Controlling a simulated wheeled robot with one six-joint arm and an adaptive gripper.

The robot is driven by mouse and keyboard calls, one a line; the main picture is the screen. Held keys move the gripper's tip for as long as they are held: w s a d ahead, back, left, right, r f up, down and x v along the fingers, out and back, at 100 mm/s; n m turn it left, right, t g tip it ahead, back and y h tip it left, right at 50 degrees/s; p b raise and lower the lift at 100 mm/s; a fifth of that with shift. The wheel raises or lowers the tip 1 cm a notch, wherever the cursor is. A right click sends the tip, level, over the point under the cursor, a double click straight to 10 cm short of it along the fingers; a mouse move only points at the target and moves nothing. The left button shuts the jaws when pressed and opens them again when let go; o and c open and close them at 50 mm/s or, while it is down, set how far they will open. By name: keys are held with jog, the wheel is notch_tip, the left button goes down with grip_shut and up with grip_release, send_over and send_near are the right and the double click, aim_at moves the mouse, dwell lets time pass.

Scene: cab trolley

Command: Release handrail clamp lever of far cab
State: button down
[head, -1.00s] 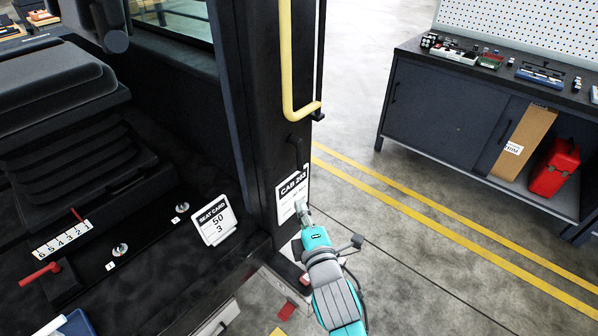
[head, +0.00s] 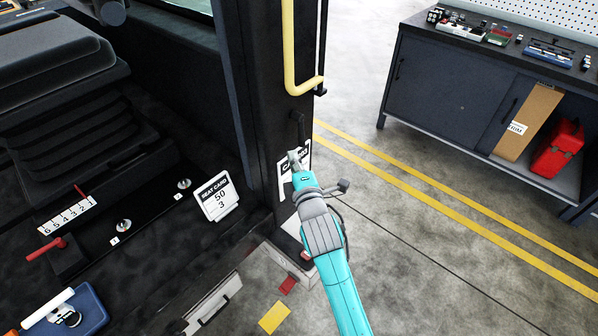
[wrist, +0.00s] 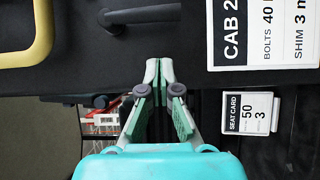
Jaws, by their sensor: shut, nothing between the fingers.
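The yellow handrail (head: 288,50) runs down the dark cab post (head: 258,110); its bend also shows at the left of the wrist view (wrist: 38,38). A black lever-like bar (head: 298,124) sits on the post just below the handrail. In the wrist view a black bar with a round pivot (wrist: 140,14) lies above my fingertips, apart from them. I cannot tell for sure which black part is the clamp lever. My gripper (head: 293,156) is in front of the post's cab card, below the bar. Its fingertips (wrist: 159,67) are together and empty.
The cab card (head: 284,180) is partly hidden by my gripper. A seat card (head: 216,197) stands on the cab floor to the left. A workbench (head: 440,105) with a red case (head: 558,148) stands at the right. The floor between is open.

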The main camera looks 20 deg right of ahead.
jog(key=shift+w+d, duration=0.7)
jog(key=shift+w, duration=0.35)
jog(key=shift+w+d, duration=0.7)
jog(key=shift+w, duration=0.3)
